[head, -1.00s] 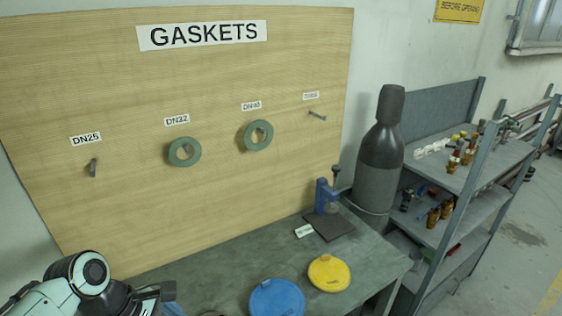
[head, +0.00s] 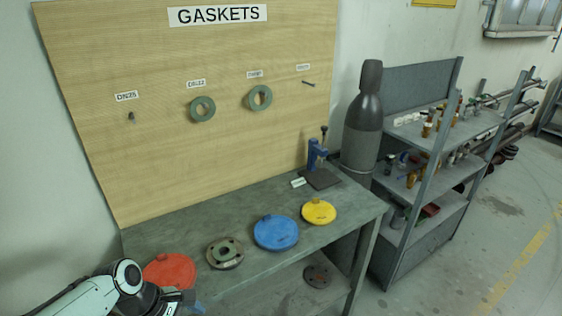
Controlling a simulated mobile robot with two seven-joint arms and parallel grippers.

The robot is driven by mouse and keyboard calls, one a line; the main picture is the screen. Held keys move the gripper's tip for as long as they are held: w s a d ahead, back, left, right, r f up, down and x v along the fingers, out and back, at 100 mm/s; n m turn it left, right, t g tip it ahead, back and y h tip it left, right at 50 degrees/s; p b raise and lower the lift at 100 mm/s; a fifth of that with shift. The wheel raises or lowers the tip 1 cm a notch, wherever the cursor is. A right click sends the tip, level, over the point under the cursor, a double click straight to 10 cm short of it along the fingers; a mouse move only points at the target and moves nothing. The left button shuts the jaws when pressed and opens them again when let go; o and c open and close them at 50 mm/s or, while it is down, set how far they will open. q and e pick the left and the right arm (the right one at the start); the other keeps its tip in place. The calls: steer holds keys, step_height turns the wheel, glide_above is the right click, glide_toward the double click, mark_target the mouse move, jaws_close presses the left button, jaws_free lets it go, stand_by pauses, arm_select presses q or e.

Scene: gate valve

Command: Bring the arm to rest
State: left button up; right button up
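My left arm comes in at the bottom left of the head view, and its gripper (head: 185,303) shows only in part at the bottom edge, near the red disc (head: 168,270). Whether its fingers are open or shut cannot be made out. My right gripper is not in view. Two green ring gaskets hang on the wooden board, one under the second label (head: 201,109) and one under the third label (head: 260,97). The pegs under DN25 (head: 131,118) and under the rightmost label (head: 308,84) are bare.
The grey bench (head: 160,235) carries a flange (head: 225,252), a blue disc (head: 276,232), a yellow disc (head: 318,211) and a blue press (head: 318,160). Another flange (head: 317,276) lies below. A dark cylinder (head: 364,125) and a shelf rack (head: 425,180) stand at right. Floor at far right is clear.

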arm_select(q)
steer(key=s+d+f+m+g, duration=0.1)
steer(key=d+f+m, duration=0.15)
steer(key=f, duration=0.95)
steer(key=s+d+f+m, duration=0.1)
steer(key=s+f+m, duration=0.15)
steer(key=f, duration=0.95)
steer(key=s+d+f+m, duration=0.2)
steer(key=s+f+m, duration=0.1)
steer(key=s+f, duration=0.3)
steer(key=s+d+f+m+y, duration=0.1)
steer(key=s+d+f+m, duration=0.1)
steer(key=s+f+m, duration=0.2)
steer(key=s+f, duration=0.3)
steer(key=s, duration=0.2)
steer(key=shift+s+f+g, duration=0.15)
steer(key=shift+f+g, duration=0.1)
steer(key=shift+g, duration=0.05)
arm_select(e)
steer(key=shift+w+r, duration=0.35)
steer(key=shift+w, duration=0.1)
arm_select(q)
steer(key=shift+d, duration=0.1)
